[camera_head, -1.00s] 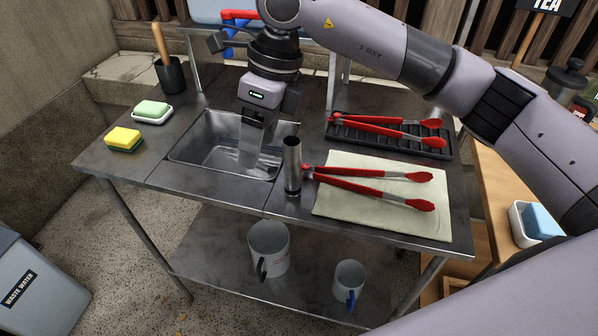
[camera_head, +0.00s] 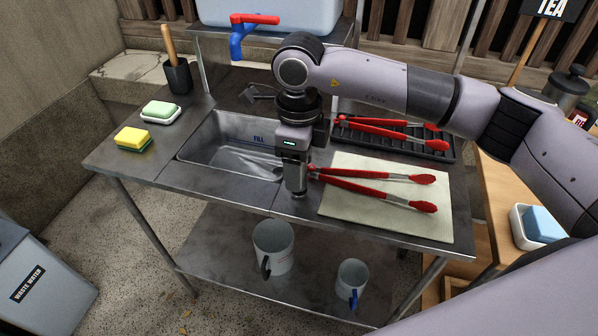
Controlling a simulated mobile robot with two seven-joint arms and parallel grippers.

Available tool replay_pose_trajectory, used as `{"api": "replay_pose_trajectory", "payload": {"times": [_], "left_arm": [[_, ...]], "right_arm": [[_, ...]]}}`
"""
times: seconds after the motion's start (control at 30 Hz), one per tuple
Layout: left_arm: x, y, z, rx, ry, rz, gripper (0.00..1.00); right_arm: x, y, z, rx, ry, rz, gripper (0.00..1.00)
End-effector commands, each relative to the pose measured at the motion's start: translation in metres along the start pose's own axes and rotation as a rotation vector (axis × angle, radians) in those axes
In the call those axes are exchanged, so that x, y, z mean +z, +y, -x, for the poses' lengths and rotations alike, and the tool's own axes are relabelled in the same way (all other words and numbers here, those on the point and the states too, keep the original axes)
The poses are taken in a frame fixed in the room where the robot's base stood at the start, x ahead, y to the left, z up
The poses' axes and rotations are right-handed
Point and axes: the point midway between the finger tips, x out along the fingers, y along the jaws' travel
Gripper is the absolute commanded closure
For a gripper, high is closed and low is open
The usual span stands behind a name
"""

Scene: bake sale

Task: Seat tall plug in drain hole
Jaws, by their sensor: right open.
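The tall plug (camera_head: 297,183), a grey metal cylinder, stands upright on the counter just right of the sink, left of the red tongs. My right gripper (camera_head: 294,172) points down directly over it and is open, with its fingers at the upper part of the plug. The gripper covers much of the plug, so I cannot tell whether the fingers touch it. The steel sink basin (camera_head: 203,152) lies to the left, with a "FILL" mark on its back wall. I cannot make out the drain hole in its floor. My left gripper is not in view.
Red tongs (camera_head: 385,188) lie on a pale cloth (camera_head: 342,214) right of the plug. More tongs rest on a black rack (camera_head: 440,154) behind. A yellow sponge (camera_head: 132,138) and a green soap (camera_head: 161,109) sit left of the sink. A blue tap (camera_head: 237,45) is behind.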

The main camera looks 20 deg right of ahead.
Motion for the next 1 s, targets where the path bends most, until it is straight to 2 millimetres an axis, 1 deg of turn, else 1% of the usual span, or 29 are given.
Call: {"api": "replay_pose_trajectory", "payload": {"times": [0.13,0.17,0.2,0.27,0.3,0.33,0.63,0.77,0.87,0.97,1.0], "left_arm": [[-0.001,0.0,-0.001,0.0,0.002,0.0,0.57],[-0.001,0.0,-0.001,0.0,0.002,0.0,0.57],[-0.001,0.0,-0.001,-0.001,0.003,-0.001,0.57],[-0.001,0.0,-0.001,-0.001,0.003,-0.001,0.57],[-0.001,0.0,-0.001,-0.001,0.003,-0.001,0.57],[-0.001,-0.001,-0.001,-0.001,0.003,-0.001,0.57],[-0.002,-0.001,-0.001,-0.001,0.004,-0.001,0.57],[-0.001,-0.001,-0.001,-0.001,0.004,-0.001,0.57],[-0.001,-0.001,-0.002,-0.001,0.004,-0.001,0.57],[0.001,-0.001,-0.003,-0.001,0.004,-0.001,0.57],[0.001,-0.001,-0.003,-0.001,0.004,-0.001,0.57]], "right_arm": [[0.0,0.0,0.0,0.0,0.0,-0.001,0.39],[0.0,0.0,0.0,0.0,0.0,-0.001,0.46],[0.0,0.0,0.0,0.0,0.0,-0.001,0.59],[0.0,0.0,0.0,0.001,0.0,-0.001,0.78],[0.0,0.0,0.0,0.001,0.0,-0.001,0.91],[0.0,0.0,0.0,0.001,0.0,-0.001,1.0],[0.0,0.0,0.002,0.0,-0.001,-0.001,1.0],[0.0,0.0,0.008,0.0,-0.001,-0.001,1.0],[0.001,-0.001,0.019,-0.002,-0.004,-0.001,1.0],[0.001,-0.001,0.036,-0.003,-0.005,-0.001,1.0],[0.001,-0.001,0.045,-0.004,-0.005,-0.002,1.0]]}}
